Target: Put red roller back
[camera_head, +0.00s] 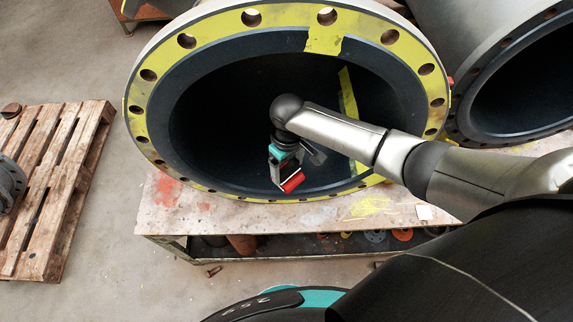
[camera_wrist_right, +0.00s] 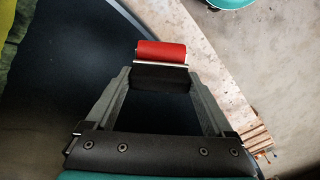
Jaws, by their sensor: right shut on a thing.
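The red roller (camera_head: 292,182) is in my right gripper (camera_head: 284,172), in front of the wide mouth of the large flanged pipe (camera_head: 150,75). In the right wrist view the red roller (camera_wrist_right: 161,51) sits just past the fingertips. The fingers of my right gripper (camera_wrist_right: 160,76) are shut on its dark block-like part, with a thin pale metal strip between that and the red cylinder. The pipe has a yellow flange face with bolt holes and a dark rubber lining. My left gripper is not in view.
The pipe rests on a worn worktable (camera_head: 240,222) with a lower shelf holding several small items. A second large pipe (camera_head: 460,110) stands at the right. A wooden pallet (camera_head: 60,165) lies on the floor at the left. The floor between pallet and table is clear.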

